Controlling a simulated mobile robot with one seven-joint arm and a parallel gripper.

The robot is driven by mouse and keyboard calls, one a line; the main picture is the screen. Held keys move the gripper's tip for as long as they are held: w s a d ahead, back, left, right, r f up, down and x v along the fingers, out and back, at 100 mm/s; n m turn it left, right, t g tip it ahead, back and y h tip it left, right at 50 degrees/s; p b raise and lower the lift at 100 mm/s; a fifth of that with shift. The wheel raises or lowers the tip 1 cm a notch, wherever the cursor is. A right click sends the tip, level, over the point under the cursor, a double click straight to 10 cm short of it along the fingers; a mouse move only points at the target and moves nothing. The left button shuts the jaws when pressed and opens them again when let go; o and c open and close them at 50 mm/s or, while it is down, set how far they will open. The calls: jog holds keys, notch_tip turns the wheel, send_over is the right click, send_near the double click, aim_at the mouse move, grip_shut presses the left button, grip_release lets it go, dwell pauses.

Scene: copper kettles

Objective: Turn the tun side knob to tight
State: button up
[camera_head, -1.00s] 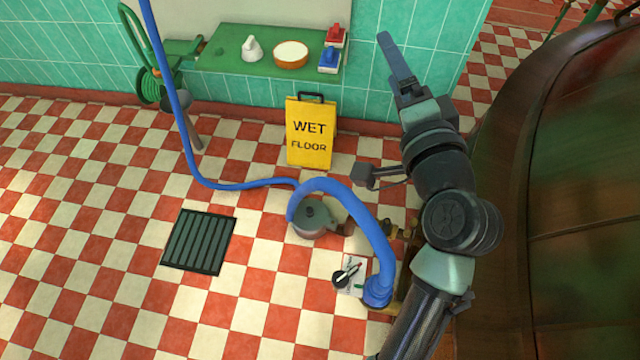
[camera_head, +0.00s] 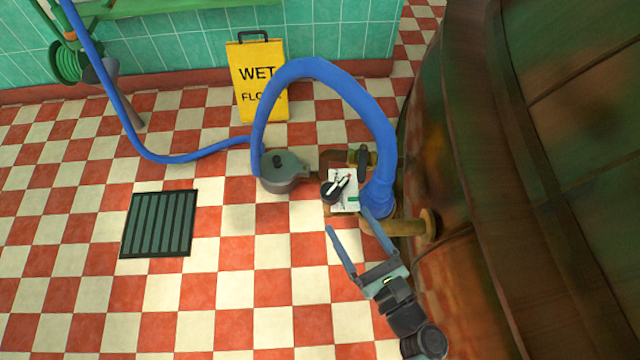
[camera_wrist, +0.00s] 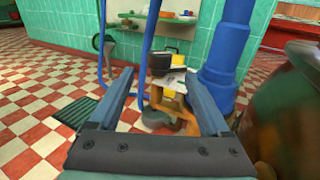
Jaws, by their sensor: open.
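The side knob (camera_head: 332,190) is dark and round with a white pointer. It sits on a small white plate (camera_head: 350,203) with a green mark and a red mark, beside the copper tun (camera_head: 445,170). In the wrist view the dark knob (camera_wrist: 164,63) shows beyond and between my fingers, near the blue hose. My gripper (camera_head: 347,222) is open and empty, just below the plate in the head view, with its fingers pointing up toward it. The fingers look apart from the knob. The exact pointer setting is too small to read.
A thick blue hose (camera_head: 375,110) arches over the knob and joins the brass pipework (camera_head: 400,228) close to its right. A grey pump-like pot (camera_head: 285,175) stands left. A yellow wet floor sign (camera_head: 258,75) and a floor drain (camera_head: 160,224) are farther off.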

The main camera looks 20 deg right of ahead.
aim_at(325, 185)
jog(key=w+b, duration=0.1)
jog(key=w, duration=0.3)
jog(key=w+a, duration=0.1)
jog(key=w, duration=0.2)
jog(key=w+b, duration=0.1)
jog(key=w, duration=0.3)
jog(key=shift+w+a+r+b, duration=0.1)
jog(key=shift+w+a+b, duration=0.2)
grip_shut()
